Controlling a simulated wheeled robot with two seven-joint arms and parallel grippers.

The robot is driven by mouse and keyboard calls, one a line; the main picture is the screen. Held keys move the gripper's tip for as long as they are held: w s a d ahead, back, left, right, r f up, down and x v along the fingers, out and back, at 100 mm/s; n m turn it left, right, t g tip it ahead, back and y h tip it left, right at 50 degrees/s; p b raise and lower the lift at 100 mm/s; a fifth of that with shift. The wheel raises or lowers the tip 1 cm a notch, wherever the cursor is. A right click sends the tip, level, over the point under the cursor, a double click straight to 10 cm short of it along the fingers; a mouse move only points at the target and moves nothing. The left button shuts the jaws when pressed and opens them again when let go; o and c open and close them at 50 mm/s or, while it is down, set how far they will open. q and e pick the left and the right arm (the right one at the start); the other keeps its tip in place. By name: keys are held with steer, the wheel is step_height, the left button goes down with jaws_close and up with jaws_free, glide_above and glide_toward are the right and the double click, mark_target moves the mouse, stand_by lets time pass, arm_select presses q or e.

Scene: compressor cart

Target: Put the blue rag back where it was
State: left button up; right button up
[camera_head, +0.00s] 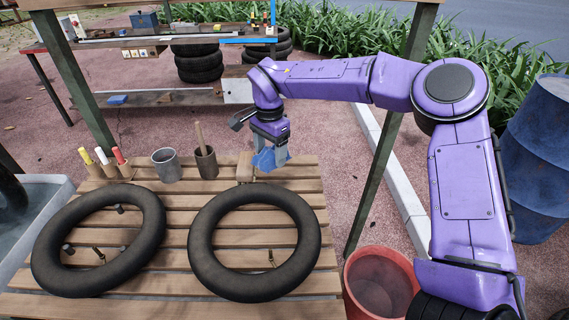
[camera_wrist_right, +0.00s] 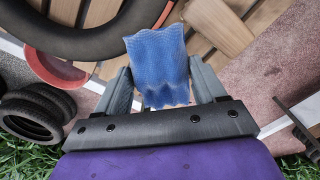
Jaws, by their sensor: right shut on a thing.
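The blue rag (camera_head: 266,160) is between the fingers of my right gripper (camera_head: 270,157), above the back edge of the slatted wooden table (camera_head: 170,195). In the right wrist view the rag (camera_wrist_right: 160,65) fills the space between the two grey fingers of my right gripper (camera_wrist_right: 163,88), which is shut on it. A small wooden block (camera_head: 244,167) lies on the table just left of the rag; it also shows in the right wrist view (camera_wrist_right: 218,27). I cannot tell whether the rag touches the table. My left gripper is not in view.
Two black inner tubes (camera_head: 98,287) (camera_head: 203,270) lie on the table. A grey cup (camera_head: 166,165), a dark cup with a handle (camera_head: 206,163) and several markers (camera_head: 102,157) stand along its back. A red bucket (camera_head: 350,285) is at the right. A blue barrel (camera_head: 535,150) stands farther right.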

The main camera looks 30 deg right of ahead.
steer(key=d, duration=0.3)
steer(key=shift+s+f, duration=0.2)
steer(key=shift+s, duration=0.1)
steer(key=shift+w+d+f, duration=0.1)
steer(key=shift+d+f, duration=0.65)
steer(key=shift+f, duration=0.25)
glide_above(288, 175)
steer(key=f, duration=0.3)
steer(key=f+p, duration=0.1)
steer(key=f, duration=0.1)
steer(key=shift+w+a, duration=0.15)
steer(key=shift+w, duration=0.15)
steer(key=shift+s+d+f, duration=0.15)
steer(key=shift+s+f, duration=0.1)
steer(key=shift+f, duration=0.3)
steer(key=shift+s+d+f, duration=0.15)
steer(key=shift+s+f, duration=0.05)
steer(key=shift+f, duration=0.65)
steer(key=shift+w+f, duration=0.2)
steer(key=shift+w, duration=0.05)
steer(key=shift+s+f, duration=0.1)
steer(key=o, duration=0.9)
step_height(288, 175, up, 12)
steer(key=shift+r, duration=0.2)
